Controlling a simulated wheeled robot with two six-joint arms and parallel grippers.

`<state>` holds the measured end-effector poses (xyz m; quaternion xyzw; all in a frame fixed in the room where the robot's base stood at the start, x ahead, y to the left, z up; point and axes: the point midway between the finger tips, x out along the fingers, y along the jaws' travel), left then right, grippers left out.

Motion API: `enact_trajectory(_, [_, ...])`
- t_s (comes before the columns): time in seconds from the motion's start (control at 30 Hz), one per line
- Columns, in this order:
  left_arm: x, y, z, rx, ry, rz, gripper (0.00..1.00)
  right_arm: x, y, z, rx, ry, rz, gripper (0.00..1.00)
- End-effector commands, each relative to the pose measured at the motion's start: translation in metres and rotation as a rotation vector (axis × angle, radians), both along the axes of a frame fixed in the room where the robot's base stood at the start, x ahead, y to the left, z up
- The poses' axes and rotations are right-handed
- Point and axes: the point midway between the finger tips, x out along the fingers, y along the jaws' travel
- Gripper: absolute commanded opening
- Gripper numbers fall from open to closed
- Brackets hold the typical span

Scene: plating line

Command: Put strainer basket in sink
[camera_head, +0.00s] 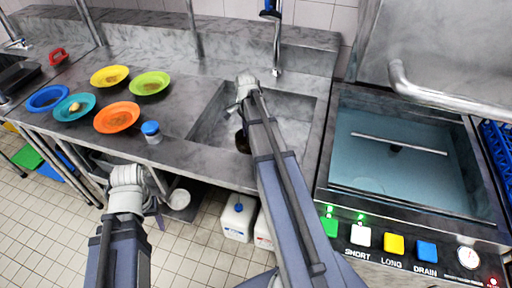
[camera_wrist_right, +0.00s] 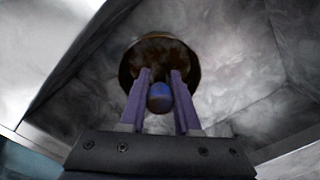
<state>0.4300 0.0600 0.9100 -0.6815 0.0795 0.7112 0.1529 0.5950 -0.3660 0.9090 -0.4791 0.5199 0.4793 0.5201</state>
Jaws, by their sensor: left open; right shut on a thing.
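The strainer basket (camera_wrist_right: 148,55) shows in the right wrist view as a dark brown round bowl with a blue knob (camera_wrist_right: 160,98). My right gripper (camera_wrist_right: 160,82) is shut on it by the knob, a finger on each side. In the head view my right arm reaches over the sink (camera_head: 205,112) and hides that gripper. A dark brown patch in the sink, beside the arm, seems to be the basket, partly covered. I cannot tell whether it touches the sink floor. My left gripper (camera_head: 157,211) is open and empty, low in front of the counter's edge.
Several coloured plates, such as the orange plate (camera_head: 117,117), and a blue-topped jar (camera_head: 151,132) stand on the counter left of the sink. A water-filled basin (camera_head: 393,160) with buttons is at the right. A faucet (camera_head: 277,45) rises behind the sink. White jugs (camera_head: 238,218) stand below.

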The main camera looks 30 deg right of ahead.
Motion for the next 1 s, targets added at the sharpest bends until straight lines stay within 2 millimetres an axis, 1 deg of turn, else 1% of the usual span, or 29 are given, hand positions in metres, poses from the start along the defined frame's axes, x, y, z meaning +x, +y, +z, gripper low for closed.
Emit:
enact_trajectory(0.07, [0.0, 0.0, 0.0, 0.0, 0.0, 0.0, 0.6, 0.0, 0.0, 0.0, 0.0, 0.0, -0.001, 0.0])
enact_trajectory(0.17, [0.0, 0.0, -0.007, 0.0, 0.0, 0.0, 0.6, 0.0, 0.0, -0.007, 0.0, 0.0, 0.001, 0.0])
enact_trajectory(0.27, [0.0, 0.0, -0.019, 0.0, 0.0, 0.0, 0.6, 0.0, 0.0, -0.019, 0.0, 0.0, 0.001, 0.0])
enact_trajectory(0.4, [0.0, 0.0, -0.041, 0.0, 0.0, 0.0, 0.6, 0.0, 0.0, -0.041, 0.0, 0.0, 0.002, 0.0])
enact_trajectory(0.53, [0.0, 0.0, -0.06, 0.0, 0.0, 0.0, 0.6, 0.0, 0.0, -0.06, 0.0, 0.0, 0.002, 0.0])
enact_trajectory(0.6, [0.0, 0.0, -0.064, 0.0, 0.0, 0.0, 0.6, 0.0, 0.0, -0.064, 0.0, 0.0, 0.003, 0.0])
enact_trajectory(0.8, [0.0, 0.0, -0.064, 0.0, 0.0, 0.0, 0.6, 0.0, 0.0, -0.064, 0.0, 0.0, 0.003, 0.0])
enact_trajectory(0.87, [0.0, 0.0, -0.068, 0.0, 0.0, 0.0, 0.6, 0.0, 0.0, -0.068, 0.0, 0.0, 0.003, 0.0])
enact_trajectory(1.0, [0.0, 0.0, -0.085, 0.0, 0.0, 0.0, 0.6, 0.0, 0.0, -0.085, 0.0, 0.0, 0.003, 0.0])
